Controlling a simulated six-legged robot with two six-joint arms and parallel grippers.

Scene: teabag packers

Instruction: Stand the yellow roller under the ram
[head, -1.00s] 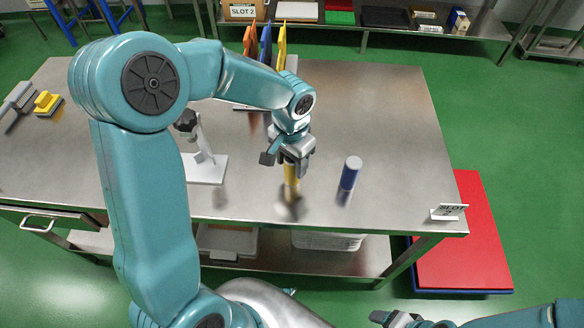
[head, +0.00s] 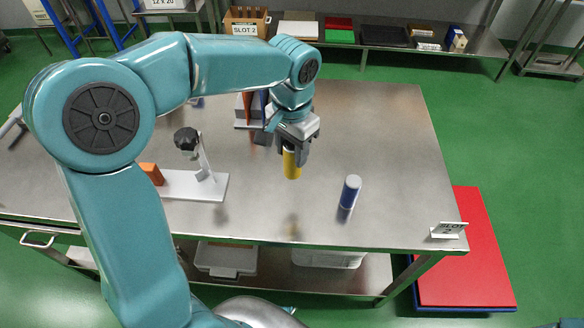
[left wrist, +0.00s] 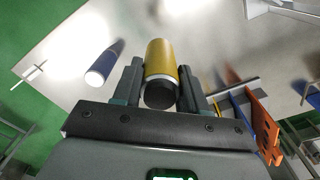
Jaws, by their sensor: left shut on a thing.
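The yellow roller (head: 292,164) is upright between the fingers of my left gripper (head: 296,150), which is shut on it. Its reflection lies well below it on the steel table, so it hangs above the top. In the left wrist view the roller (left wrist: 162,60) sits between both fingers (left wrist: 155,85), its dark end towards the camera. The ram stand (head: 208,187) is left of the gripper, with a white base, a post and a black head (head: 186,139). The roller is to the right of this base, apart from it. My right gripper is out of view.
A blue roller with pale ends (head: 350,191) stands to the right on the table (head: 400,140). An orange block (head: 152,173) is by the stand's left end, partly behind my arm. A SLOT sign (head: 448,230) stands at the right corner. Upright coloured boards (left wrist: 265,125) are behind the gripper.

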